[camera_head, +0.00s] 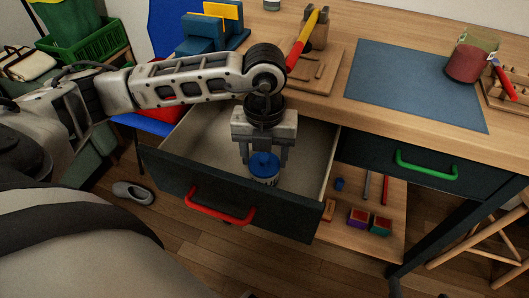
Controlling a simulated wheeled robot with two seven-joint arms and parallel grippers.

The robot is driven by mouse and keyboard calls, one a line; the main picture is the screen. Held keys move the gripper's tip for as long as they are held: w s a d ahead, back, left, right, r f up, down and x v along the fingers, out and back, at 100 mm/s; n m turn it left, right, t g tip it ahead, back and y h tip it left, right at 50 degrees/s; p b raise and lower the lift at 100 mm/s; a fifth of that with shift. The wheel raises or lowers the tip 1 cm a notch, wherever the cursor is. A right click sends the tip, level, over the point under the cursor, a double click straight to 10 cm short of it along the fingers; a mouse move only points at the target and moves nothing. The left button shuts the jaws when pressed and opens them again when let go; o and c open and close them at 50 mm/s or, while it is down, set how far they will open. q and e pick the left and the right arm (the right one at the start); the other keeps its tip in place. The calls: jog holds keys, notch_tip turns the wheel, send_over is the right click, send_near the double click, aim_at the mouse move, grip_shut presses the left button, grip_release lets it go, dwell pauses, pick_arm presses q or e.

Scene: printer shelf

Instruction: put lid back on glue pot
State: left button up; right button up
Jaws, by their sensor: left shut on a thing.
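My left gripper (264,158) reaches down into the open drawer (205,145), its two fingers on either side of a round thing with a blue top (264,164). It is shut on this thing. A pale band shows under the blue top, so it looks like a small pot with a blue lid; whether the lid sits fully on is too small to tell. Its base is partly hidden, and I cannot tell whether it touches the drawer floor. My right gripper is not in view.
The drawer front has a red handle (220,208). On the bench, a red and greenish jar (472,57) stands by the right edge of the blue mat (415,82). A wooden block (315,32) with tools stands behind the drawer. A lower shelf (342,222) holds small boxes.

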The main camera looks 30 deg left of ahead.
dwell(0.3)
pick_arm(q)
jog(key=shift+f, duration=0.15)
dwell(0.3)
jog(key=shift+f+b, duration=0.1)
jog(key=shift+b, duration=0.25)
jog(key=shift+s, duration=0.1)
dwell(0.4)
jog(key=o, duration=1.4)
jog(key=shift+f, duration=0.1)
jog(key=shift+s, duration=0.1)
